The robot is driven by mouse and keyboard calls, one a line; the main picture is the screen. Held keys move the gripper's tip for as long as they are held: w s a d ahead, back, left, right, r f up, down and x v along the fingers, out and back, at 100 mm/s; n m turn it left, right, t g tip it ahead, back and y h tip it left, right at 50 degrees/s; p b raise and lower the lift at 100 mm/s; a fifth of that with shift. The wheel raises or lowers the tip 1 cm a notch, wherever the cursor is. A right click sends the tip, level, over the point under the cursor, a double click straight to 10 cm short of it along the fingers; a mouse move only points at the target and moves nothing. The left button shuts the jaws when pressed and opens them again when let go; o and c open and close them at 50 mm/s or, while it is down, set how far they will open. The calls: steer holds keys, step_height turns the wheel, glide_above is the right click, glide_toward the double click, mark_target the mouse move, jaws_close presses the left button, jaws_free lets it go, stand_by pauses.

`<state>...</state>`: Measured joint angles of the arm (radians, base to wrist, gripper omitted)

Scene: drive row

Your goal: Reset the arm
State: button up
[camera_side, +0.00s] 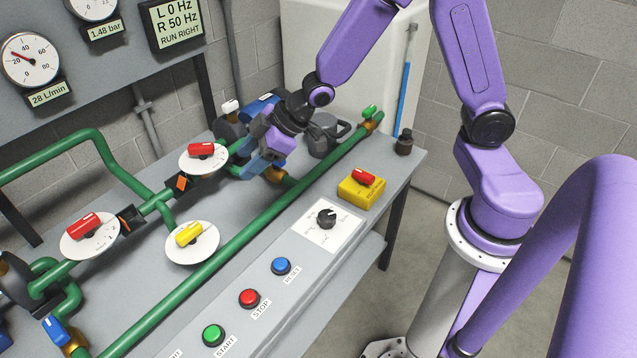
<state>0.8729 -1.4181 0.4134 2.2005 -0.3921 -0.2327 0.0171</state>
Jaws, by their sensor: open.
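My gripper (268,155) is at the upper middle, at the end of my purple arm. It hangs low over the back part of the bench, among the green pipes. It is tilted and its jaws are open; I see nothing held between them. It hides part of the pipework behind it, and I cannot tell whether it touches any of it. A red-handled valve dial (203,160) is just left of it. A blue RESET button (281,266) is on the front panel, well below the gripper in the picture.
The front panel also has a green START button (213,335), a red STOP button (249,299) and a black rotary knob (326,217). A yellow box with a red switch (361,186) is to the right. A long green pipe (240,238) runs between panel and valves. A display reads "RUN RIGHT" (175,24).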

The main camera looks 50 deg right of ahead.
steer(key=s+d+r+g+h, duration=0.1)
steer(key=s+d+r+g, duration=0.1)
steer(key=s, duration=0.7)
steer(key=s+d+r+n+g+h, duration=0.1)
steer(key=s+d+r+g+h, duration=0.1)
steer(key=s, duration=0.8)
steer(key=s+d+r+g+h, duration=0.2)
steer(key=s+d, duration=0.2)
steer(key=s, duration=0.5)
steer(key=shift+s+d+n, duration=0.2)
steer(key=shift+n, duration=0.2)
steer(key=shift+w, duration=0.1)
steer(key=w+a+r+m+y, duration=0.1)
steer(key=w+a+r, duration=0.1)
steer(key=w+a, duration=0.6)
steer(key=m+t+y, duration=0.2)
steer(key=m+t, duration=0.1)
glide_above(201, 145)
steer(key=s+d, duration=0.5)
steer(key=x, duration=1.7)
steer(key=shift+s+d, duration=0.1)
steer(key=shift+s, duration=0.05)
